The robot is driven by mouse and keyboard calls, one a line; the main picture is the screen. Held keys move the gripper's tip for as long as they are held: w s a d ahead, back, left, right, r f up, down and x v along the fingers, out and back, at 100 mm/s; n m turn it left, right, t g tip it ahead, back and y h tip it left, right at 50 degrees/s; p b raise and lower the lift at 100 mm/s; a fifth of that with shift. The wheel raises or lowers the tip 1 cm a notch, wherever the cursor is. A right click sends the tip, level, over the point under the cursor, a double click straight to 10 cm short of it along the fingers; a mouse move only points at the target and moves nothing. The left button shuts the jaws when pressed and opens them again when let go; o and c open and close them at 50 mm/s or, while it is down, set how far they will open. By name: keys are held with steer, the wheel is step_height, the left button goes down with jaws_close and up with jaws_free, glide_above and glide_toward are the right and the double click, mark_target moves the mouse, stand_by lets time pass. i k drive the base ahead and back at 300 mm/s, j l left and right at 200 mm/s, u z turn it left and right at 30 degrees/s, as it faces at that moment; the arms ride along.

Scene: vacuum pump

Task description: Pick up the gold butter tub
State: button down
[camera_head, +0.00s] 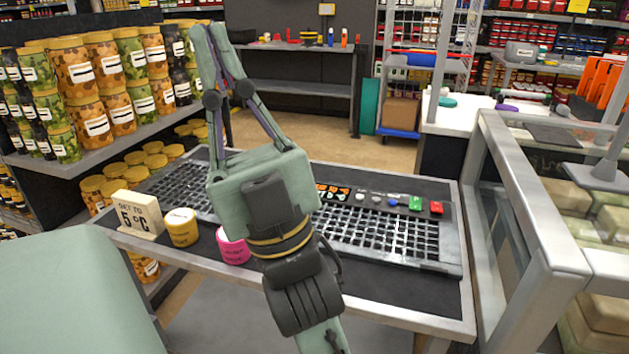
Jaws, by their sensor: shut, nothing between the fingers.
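A small gold-yellow tub (182,227) with a pale lid and printed label stands upright near the front left edge of the counter (395,297). It is probably the butter tub, but its label is too small to read. My gripper (207,30) is raised, its fingers pointing up and away from the tub, with the fingertips together and nothing between them. The gripper's body is to the right of the tub in the picture, apart from it. The tub is in plain view.
A pink tub (233,246) stands right of the gold one, partly behind my arm. A "SET TO 5°C" sign (139,215) stands close on its left. A black grid (385,235) covers the counter's middle. Shelves of jars (97,126) stand left; a glass-sided case (520,215) stands right.

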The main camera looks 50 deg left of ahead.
mark_target(180, 223)
steer(key=u, duration=1.5)
